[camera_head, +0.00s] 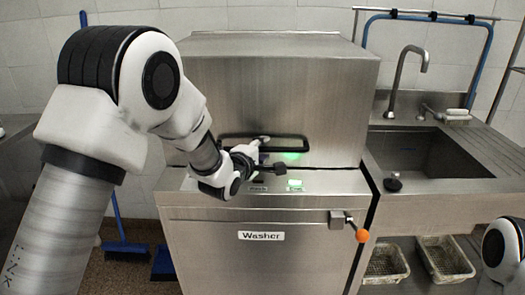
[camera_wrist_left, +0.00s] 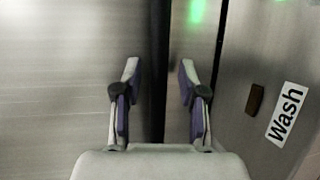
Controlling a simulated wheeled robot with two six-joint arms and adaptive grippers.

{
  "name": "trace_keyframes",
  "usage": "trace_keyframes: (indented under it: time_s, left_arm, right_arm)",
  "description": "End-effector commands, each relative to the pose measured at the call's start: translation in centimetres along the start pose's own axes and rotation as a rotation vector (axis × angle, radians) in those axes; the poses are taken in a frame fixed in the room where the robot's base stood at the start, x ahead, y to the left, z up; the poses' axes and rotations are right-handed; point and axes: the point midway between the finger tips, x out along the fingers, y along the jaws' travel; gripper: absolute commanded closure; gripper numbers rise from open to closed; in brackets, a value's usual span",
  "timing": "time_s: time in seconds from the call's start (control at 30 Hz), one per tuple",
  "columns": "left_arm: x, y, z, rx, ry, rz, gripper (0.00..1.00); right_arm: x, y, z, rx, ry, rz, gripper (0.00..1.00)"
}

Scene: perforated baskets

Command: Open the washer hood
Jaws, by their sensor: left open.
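The washer hood (camera_head: 280,80) is a large steel box on top of the steel washer body (camera_head: 255,262), and it is down. A black bar handle (camera_head: 235,135) runs across the lower front of the hood. My left gripper (camera_head: 272,153) is at the middle of this handle, with its fingers open. In the left wrist view the open gripper (camera_wrist_left: 160,80) has one finger on each side of a dark bar (camera_wrist_left: 158,50), which appears to be the handle. I cannot tell whether the fingers touch it. My right gripper is out of view.
Below the hood are a green-lit button (camera_head: 295,184) and a "Wash" label (camera_wrist_left: 286,115). An orange knob (camera_head: 362,236) sticks out at the washer's right. A sink (camera_head: 420,155) with a tap (camera_head: 405,75) adjoins, above perforated baskets (camera_head: 445,258). A blue broom (camera_head: 125,248) stands at left.

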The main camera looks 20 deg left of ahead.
Motion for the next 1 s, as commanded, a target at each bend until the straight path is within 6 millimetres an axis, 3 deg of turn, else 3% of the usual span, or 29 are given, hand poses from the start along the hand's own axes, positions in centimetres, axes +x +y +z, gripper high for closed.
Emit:
trace_keyframes:
  time_s: [0.2, 0.3, 0.33, 0.57, 0.73, 0.87, 1.0]
  left_arm:
    - [0.1, 0.0, 0.0, 0.0, 0.0, 0.0, 0.59]
    - [0.1, 0.0, 0.0, 0.001, 0.0, -0.001, 0.94]
    - [0.1, 0.0, 0.0, 0.001, 0.0, -0.001, 1.0]
    - [0.1, 0.1, 0.0, 0.0, 0.0, -0.001, 1.0]
    - [-0.4, 1.1, 0.2, -0.004, 0.0, -0.012, 1.0]
    - [-1.3, 2.9, 0.6, -0.014, 0.0, -0.037, 1.0]
    - [-2.9, 5.9, 1.2, -0.033, 0.0, -0.083, 1.0]
  right_arm:
    - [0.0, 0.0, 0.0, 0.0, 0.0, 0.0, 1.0]
    - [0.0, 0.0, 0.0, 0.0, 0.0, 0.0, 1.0]
    - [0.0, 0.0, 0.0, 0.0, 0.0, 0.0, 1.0]
    - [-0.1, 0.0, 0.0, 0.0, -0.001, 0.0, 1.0]
    - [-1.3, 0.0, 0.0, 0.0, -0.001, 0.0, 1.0]
    - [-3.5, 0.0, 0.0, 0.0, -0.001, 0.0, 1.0]
    - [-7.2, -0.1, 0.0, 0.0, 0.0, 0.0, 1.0]
